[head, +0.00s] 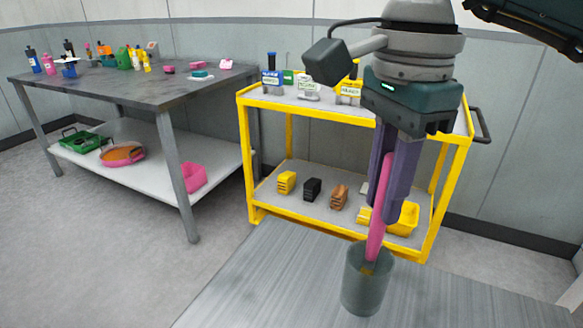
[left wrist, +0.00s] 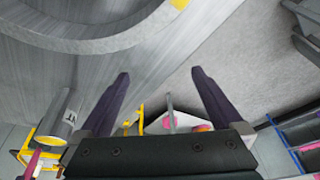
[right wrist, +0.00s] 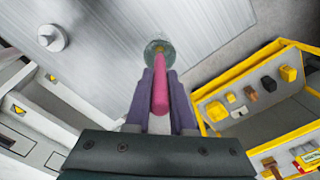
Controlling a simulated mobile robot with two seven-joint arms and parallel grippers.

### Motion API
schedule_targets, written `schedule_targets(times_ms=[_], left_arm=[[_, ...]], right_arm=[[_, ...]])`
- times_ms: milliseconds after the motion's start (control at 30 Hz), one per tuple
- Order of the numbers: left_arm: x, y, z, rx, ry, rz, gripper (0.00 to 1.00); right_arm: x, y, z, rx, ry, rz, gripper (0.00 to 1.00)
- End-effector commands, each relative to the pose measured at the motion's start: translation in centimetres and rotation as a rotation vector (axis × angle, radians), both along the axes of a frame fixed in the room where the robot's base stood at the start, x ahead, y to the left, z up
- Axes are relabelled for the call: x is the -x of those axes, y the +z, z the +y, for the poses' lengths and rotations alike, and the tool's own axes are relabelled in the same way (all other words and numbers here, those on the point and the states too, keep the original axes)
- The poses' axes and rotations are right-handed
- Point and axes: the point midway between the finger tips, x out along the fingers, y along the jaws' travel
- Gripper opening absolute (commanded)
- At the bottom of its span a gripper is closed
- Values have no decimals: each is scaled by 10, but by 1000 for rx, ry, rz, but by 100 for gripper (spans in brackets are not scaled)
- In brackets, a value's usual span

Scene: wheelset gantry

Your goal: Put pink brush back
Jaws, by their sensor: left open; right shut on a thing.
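The pink brush (head: 379,212) is upright with a slight tilt, its upper handle between the fingers of my right gripper (head: 392,200). Its lower end, with an orange-brown tip, is at the mouth of a grey-green cup (head: 366,292) and appears to be inside it. In the right wrist view, my shut right gripper (right wrist: 160,85) grips the pink handle (right wrist: 160,97), which points to the round cup (right wrist: 160,49). My left gripper (left wrist: 160,75) is open with nothing between its fingers in the left wrist view. It is not seen in the head view.
The cup stands on a grey metal table (head: 270,285). Behind is a yellow-framed cart (head: 247,150) with brushes, blocks and boxes on its shelves. A dark workbench (head: 130,92) at left holds bottles and small items. The table left of the cup is clear.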

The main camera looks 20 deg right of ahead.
Motion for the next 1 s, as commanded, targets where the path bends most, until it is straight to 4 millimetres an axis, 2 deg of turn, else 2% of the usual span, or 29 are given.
schedule_targets(times_ms=[100, 200, 533, 567, 800, 1000], left_arm=[[0, 0, -1, 3, 2, -1, 100], [0, 0, -2, 7, 4, 0, 100], [0, -4, -3, 11, 6, 0, 100], [0, -4, -3, 11, 6, 0, 100], [0, -3, -3, 10, 5, 1, 100], [0, -3, -1, 5, 2, 0, 100]], right_arm=[[1, -20, 1, -1, -1, 6, 0], [1, -29, 0, 0, 1, 3, 0], [0, -34, 0, 0, 1, 0, 0], [0, -34, 0, 0, 1, 0, 23], [0, -32, 0, 0, 0, 1, 50], [0, -32, 0, 0, 0, 1, 52]])
